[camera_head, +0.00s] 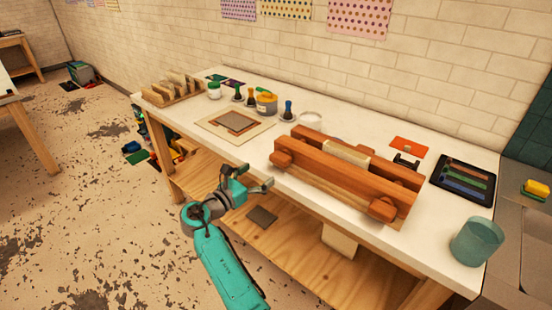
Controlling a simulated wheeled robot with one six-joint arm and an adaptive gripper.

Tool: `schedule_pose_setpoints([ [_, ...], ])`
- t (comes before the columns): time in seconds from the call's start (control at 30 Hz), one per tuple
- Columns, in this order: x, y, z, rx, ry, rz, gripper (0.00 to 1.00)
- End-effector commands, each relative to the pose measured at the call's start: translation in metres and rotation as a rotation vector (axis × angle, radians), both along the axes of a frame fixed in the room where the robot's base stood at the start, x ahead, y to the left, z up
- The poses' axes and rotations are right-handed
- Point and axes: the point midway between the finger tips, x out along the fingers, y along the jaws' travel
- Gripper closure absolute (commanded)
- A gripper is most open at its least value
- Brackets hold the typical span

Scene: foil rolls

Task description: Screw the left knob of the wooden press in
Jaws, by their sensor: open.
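The wooden press (345,172) lies on the white worktable, with two long reddish-brown beams and a pale block between them. Its left knob (281,158) is a blocky wooden piece at the left end of the front beam. Its right knob (382,209) is at the right end of that beam. My gripper (264,178) is teal and grey, open and empty, at the table's front edge. It is left of and nearer than the left knob, apart from it. How far the left knob is screwed in cannot be told.
The worktable (310,192) also bears a framed board (235,123), a wooden rack (172,90), several bottles and jars, an orange card (409,147), a black tray (463,184) and a teal cup (476,242). A wooden shelf (300,262) runs below. Open floor lies left.

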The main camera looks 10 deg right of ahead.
Motion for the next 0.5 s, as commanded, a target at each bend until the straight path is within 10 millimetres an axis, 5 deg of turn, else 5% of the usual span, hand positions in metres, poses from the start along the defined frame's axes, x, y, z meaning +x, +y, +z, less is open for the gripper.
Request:
schedule_pose_setpoints([
  [0.5, 0.048, -0.068, -0.001, 0.002, -0.001, 0.000, 0.06],
])
